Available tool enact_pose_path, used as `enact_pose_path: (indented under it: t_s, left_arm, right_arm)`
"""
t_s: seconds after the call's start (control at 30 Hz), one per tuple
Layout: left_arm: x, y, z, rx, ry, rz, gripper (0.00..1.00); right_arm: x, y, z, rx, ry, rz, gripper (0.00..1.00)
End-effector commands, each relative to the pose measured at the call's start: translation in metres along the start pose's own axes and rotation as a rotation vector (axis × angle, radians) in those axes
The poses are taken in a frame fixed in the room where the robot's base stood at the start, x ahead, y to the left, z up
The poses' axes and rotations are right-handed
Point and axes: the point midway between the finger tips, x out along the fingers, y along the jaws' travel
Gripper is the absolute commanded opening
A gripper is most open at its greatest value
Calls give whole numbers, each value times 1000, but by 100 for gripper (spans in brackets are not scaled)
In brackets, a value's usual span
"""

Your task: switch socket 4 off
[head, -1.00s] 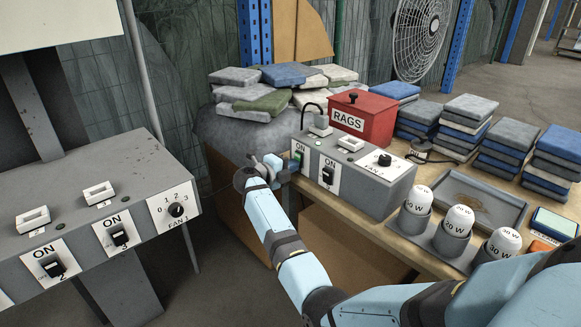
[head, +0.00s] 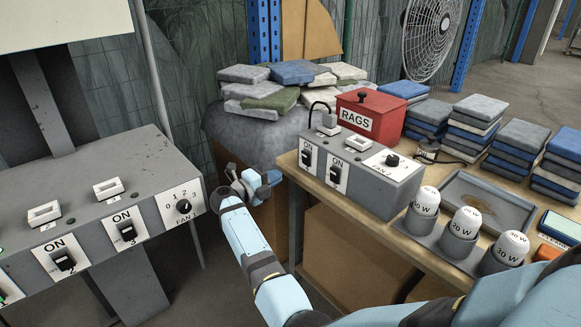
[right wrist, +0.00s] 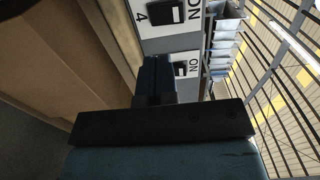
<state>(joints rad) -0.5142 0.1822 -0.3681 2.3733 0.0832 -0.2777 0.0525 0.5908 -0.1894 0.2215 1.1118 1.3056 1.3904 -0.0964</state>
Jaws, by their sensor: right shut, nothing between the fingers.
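The right-hand grey socket box (head: 380,190) stands on the wooden table and has two rocker switches on its front. Its left switch (head: 307,158), which I take for socket 4, shows dark with no green glow. The right wrist view shows a switch labelled ON 4 (right wrist: 166,12). A plug with a black cable (head: 327,124) sits in the socket above the left switch. My right gripper (head: 272,177) is shut and empty, left of the box and apart from the switch. Its closed fingers also show in the right wrist view (right wrist: 157,78). My left gripper is out of view.
The second switch (head: 336,172) and a fan dial (head: 392,160) are close by on the same box. A red rags box (head: 370,118) stands behind it, bulbs (head: 465,222) to its right. Another socket box (head: 100,225) stands left. Open floor lies between.

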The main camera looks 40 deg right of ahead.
Motion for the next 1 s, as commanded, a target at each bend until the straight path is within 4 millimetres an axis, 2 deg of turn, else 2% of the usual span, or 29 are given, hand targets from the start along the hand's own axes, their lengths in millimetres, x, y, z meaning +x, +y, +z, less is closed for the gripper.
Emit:
enact_pose_path:
  t_s: [0.1, 0.3, 1.0]
  left_arm:
    - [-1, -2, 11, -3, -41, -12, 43]
    - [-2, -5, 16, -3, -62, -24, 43]
    - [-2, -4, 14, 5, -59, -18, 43]
  right_arm:
    - [-21, 0, 0, -1, -2, 1, 0]
    - [-38, 0, 0, -1, -1, -1, 0]
    - [-39, 0, 0, 0, -1, -1, 0]
